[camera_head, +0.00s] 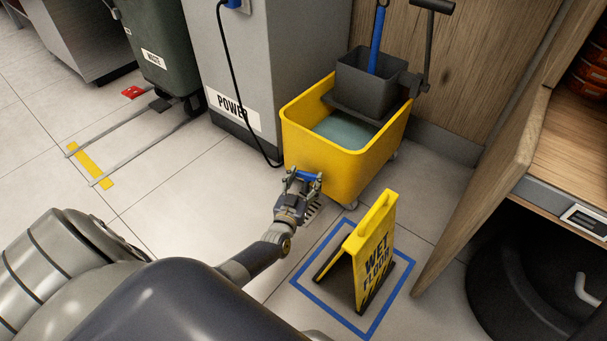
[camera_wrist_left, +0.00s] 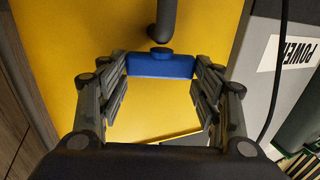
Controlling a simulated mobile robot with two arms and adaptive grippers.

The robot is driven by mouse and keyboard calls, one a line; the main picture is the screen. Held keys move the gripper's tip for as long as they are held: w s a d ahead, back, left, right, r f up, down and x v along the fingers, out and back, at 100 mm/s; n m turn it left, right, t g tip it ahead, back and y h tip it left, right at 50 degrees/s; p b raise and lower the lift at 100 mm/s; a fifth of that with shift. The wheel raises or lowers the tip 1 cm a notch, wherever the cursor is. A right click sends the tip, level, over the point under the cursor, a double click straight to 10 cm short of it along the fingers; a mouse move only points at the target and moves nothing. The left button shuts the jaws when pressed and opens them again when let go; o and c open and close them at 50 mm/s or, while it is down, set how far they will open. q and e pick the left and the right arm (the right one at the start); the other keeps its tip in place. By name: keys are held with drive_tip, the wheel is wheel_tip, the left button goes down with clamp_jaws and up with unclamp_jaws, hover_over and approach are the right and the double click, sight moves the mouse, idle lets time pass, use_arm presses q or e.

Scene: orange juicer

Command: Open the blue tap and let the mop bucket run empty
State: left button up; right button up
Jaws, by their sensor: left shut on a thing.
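The yellow mop bucket (camera_head: 338,165) stands on the tiled floor against the wooden wall and holds grey-green water (camera_head: 345,131). My left gripper (camera_head: 304,178) is at the bucket's lower front. In the left wrist view its fingers (camera_wrist_left: 161,72) are shut on the two ends of the blue handle. My right gripper is in neither view.
A yellow wet-floor sign (camera_head: 376,250) stands inside a blue taped square, just right of my left forearm. A grey POWER cabinet (camera_head: 240,60) with a black cable is left of the bucket. A wooden cabinet door (camera_head: 480,190) stands at right.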

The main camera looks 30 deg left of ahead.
use_arm(q)
drive_tip(key=shift+w+r+n+y, duration=0.15)
drive_tip(key=shift+n+y, duration=0.25)
drive_tip(key=shift+y, duration=0.2)
drive_tip(key=o, duration=1)
drive_tip(key=shift+o, duration=0.3)
drive_tip(key=shift+r, duration=4.95)
